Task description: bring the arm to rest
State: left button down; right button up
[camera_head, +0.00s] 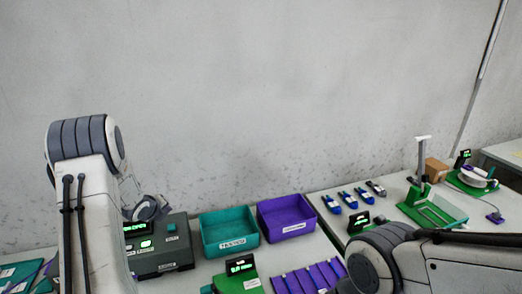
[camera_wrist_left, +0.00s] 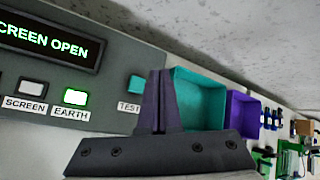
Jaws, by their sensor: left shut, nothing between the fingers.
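My left arm (camera_head: 85,190) rises from the bottom left of the head view. My left gripper's closed fingers (camera_wrist_left: 158,102) stand together in the left wrist view, with nothing between them. They are in front of a dark tester (camera_wrist_left: 60,105), whose display reads "SCREEN OPEN". In the head view the tester (camera_head: 165,258) sits just right of the left arm, and the left gripper is mostly hidden behind the forearm. My right arm (camera_head: 440,262) reaches in from the lower right; its gripper is outside the picture. I cannot clearly make out a blue cable.
A teal bin (camera_head: 230,232) and a purple bin (camera_head: 287,217) stand at the back of the table. A purple slotted tray (camera_head: 308,279) is at the front. Several blue connectors (camera_head: 348,199) and a green fixture (camera_head: 432,208) are at the right. The wall behind is bare.

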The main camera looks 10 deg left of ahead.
pick_arm(q)
jog(key=s+d+r+n+g+h, duration=0.1)
jog(key=s+d+r+n+g, duration=0.25)
jog(key=d, duration=1.05)
jog(key=s+d+r+n+t, duration=0.15)
jog(key=d+r+n, duration=0.4)
jog(key=d, duration=0.85)
jog(key=s+d+r+n+g, duration=0.1)
jog(key=s+d, duration=0.3)
jog(key=s, duration=0.6)
jog(key=s+d+r+n+g+h, duration=0.1)
jog(key=s+d+n+g, duration=0.2)
jog(key=s, duration=0.7)
jog(key=s+d+r+n+g+h, duration=0.1)
jog(key=s+d+n+g, duration=0.2)
jog(key=s+d, duration=0.4)
jog(key=s+n, duration=0.1)
jog(key=s, duration=0.2)
jog(key=shift+d+r, duration=0.25)
jog(key=shift+r, duration=0.15)
